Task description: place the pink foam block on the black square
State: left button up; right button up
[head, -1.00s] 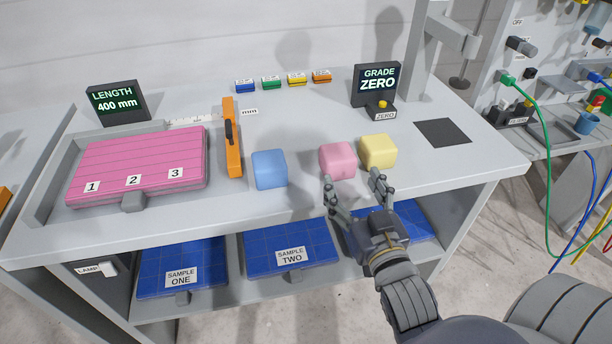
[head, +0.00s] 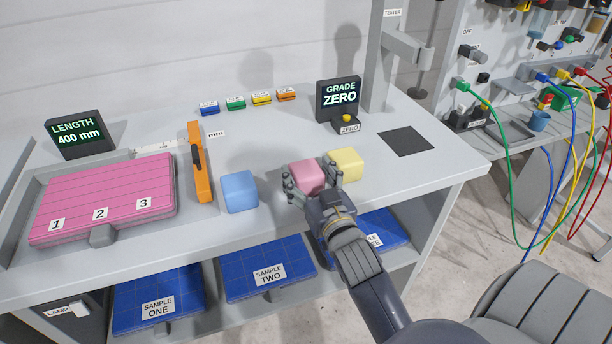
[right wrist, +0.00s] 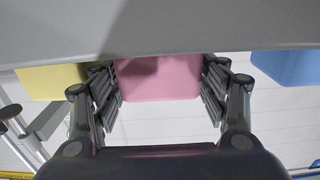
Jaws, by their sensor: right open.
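The pink foam block (head: 307,177) stands on the worktable between the blue block and the yellow block. My right gripper (head: 308,181) is open, with one finger on either side of the pink block. In the right wrist view the pink block (right wrist: 160,80) lies between the two open fingers (right wrist: 160,95), with a visible gap on at least the right side. The black square (head: 406,142) lies flat and bare on the table to the right. My left gripper is not in view.
A blue block (head: 239,191) stands to the left and a yellow block (head: 345,163) close on the right. The ZERO button box (head: 346,124) and GRADE display (head: 339,98) stand behind. The table between the yellow block and the black square is clear.

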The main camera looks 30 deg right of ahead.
jog(key=shift+w+d, duration=0.15)
jog(key=shift+w, duration=0.5)
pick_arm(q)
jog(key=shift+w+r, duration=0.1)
pick_arm(e)
jog(key=shift+c, duration=0.5)
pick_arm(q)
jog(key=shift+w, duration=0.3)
pick_arm(e)
jog(key=c, duration=0.4)
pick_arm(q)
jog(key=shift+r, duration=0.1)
